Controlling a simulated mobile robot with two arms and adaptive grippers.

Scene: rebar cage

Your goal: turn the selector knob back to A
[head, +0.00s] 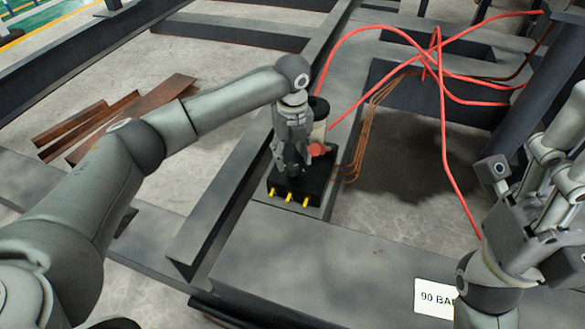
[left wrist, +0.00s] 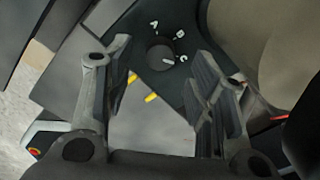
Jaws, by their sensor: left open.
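The selector knob (left wrist: 160,55) is a dark round knob on a black panel, with white letters A, B and C around it. A white mark on it appears to point towards C. My left gripper (left wrist: 161,52) is open, its fingers on either side of the knob with gaps visible. In the head view my left gripper (head: 290,165) hangs over the black box (head: 312,192) and hides the knob. My right gripper (head: 525,205) is at the right of the head view, away from the box; its jaw opening is unclear.
Yellow fittings (head: 290,198) stick out of the box's front. A red round part (head: 317,149) and a pale cylinder sit behind it. Red hoses (head: 437,70) loop across the steel frame (head: 240,235). A 90 BAR label (head: 433,298) lies near my right arm.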

